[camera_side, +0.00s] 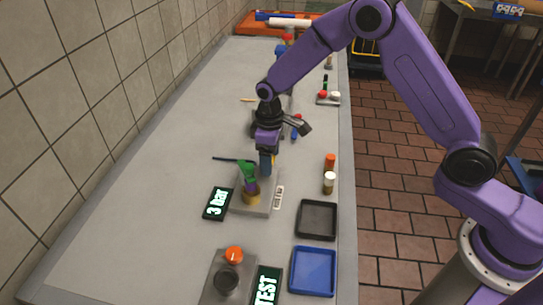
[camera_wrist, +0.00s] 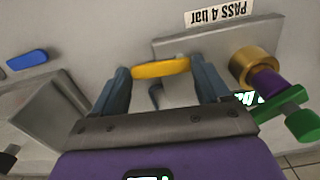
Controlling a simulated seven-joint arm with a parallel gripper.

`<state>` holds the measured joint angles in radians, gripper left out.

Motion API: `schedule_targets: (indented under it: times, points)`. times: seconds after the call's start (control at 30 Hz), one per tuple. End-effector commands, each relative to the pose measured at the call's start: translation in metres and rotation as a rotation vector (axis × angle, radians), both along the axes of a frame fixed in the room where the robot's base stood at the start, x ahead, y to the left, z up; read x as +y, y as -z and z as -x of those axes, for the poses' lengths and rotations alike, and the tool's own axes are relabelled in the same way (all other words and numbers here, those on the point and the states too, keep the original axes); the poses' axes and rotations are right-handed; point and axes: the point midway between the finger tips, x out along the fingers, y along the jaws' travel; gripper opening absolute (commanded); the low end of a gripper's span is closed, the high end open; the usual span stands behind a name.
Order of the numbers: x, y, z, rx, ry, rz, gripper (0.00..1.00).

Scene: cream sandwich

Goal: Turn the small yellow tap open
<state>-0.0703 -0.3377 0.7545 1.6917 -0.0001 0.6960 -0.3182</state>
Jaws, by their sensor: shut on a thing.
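The small yellow tap (camera_wrist: 162,68) shows in the wrist view as a yellow bar lying across the space between my fingers, beside a grey block (camera_wrist: 205,42). My gripper (camera_wrist: 165,76) is shut on the yellow tap, with a blue-grey finger at each end of the bar. In the side view my gripper (camera_side: 266,172) points down at the back of the grey base block (camera_side: 262,209), and the tap is hidden there. A brass fitting (camera_wrist: 255,67) with a purple collar and green handle (camera_wrist: 282,103) stands to the right of the tap; the brass fitting also shows in the side view (camera_side: 252,193).
A "3 bar" display (camera_side: 217,203) lies left of the block. A "PASS 4 bar" label (camera_wrist: 233,13) is beside it. The bench's left side is clear.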

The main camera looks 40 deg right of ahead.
Motion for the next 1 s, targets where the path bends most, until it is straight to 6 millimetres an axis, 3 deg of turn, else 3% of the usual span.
schedule_targets:
  times: [0.7,0.73,0.8,1.0]
  points:
    - [0.0017,-0.0013,-0.0021,-0.003,-0.079,0.0,0.45]
    - [0.0017,-0.0013,-0.0021,-0.004,-0.079,-0.001,0.82]
    - [0.0017,-0.0011,-0.002,-0.003,-0.078,0.0,1.0]
    - [0.0016,-0.0007,-0.0017,-0.001,-0.076,0.0,1.0]
